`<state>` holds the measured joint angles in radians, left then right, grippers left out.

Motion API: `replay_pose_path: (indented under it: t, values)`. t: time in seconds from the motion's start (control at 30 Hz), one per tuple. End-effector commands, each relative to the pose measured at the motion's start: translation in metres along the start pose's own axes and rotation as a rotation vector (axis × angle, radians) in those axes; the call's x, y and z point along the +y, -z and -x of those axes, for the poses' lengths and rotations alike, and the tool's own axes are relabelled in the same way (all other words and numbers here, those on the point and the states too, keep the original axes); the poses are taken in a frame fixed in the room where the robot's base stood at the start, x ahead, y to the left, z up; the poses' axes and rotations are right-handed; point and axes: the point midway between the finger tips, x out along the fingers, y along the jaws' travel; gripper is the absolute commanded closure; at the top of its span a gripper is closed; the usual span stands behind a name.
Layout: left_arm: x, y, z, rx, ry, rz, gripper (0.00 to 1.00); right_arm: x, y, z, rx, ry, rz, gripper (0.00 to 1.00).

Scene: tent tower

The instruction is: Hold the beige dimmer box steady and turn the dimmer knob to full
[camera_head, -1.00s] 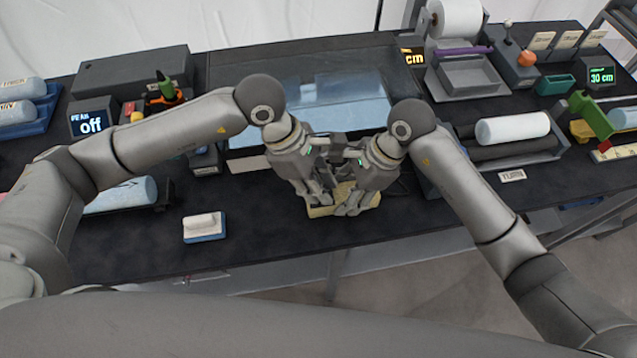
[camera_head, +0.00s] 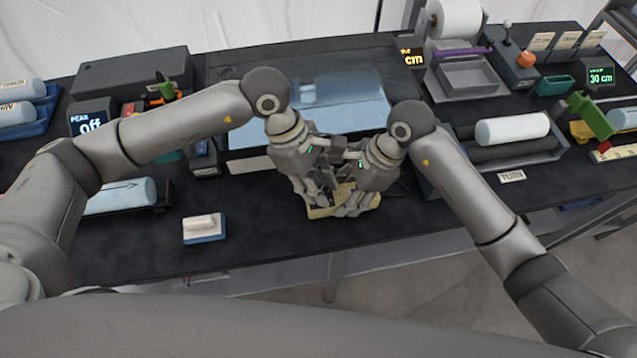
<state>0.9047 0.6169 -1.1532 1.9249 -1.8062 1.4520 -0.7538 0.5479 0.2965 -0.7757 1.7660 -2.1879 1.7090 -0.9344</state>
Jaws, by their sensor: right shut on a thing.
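The beige dimmer box (camera_head: 322,212) lies near the front edge of the dark bench, mostly hidden under both grippers. Its knob cannot be made out behind the fingers. My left gripper (camera_head: 323,203) points down over the left part of the box; its fingers overlap the box and their gap is hard to see. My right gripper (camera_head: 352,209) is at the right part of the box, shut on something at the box. Whether that is the box body or the knob is hidden. The two grippers are very close together.
A light panel (camera_head: 345,100) lies behind the grippers. A white and blue block (camera_head: 204,228) stands to the left on the bench. A roller tray (camera_head: 515,140) with a white roll (camera_head: 512,128) is at the right.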

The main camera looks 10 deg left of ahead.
Motion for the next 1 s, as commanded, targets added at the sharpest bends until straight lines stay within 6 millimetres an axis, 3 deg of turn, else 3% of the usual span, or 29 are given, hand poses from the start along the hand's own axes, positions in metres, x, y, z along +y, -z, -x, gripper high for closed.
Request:
replay_pose_path:
  t: [0.1, 0.47, 0.57, 1.0]
  values:
    - [0.0, 0.0, 0.0, 0.0, -0.001, 0.001, 0.56, 0.0, 0.0, 0.0, 0.0, 0.0, 0.0, 0.81]
    - [0.0, 0.0, 0.004, -0.001, -0.001, 0.0, 0.56, 0.0, 0.0, 0.0, 0.0, 0.001, 0.0, 0.81]
    - [0.001, 0.0, 0.015, 0.0, -0.005, 0.0, 0.56, 0.0, 0.0, 0.0, 0.0, 0.001, 0.0, 0.81]
    - [0.001, 0.001, 0.102, 0.001, -0.004, 0.001, 0.56, 0.0, 0.0, 0.0, 0.0, 0.001, 0.0, 0.81]
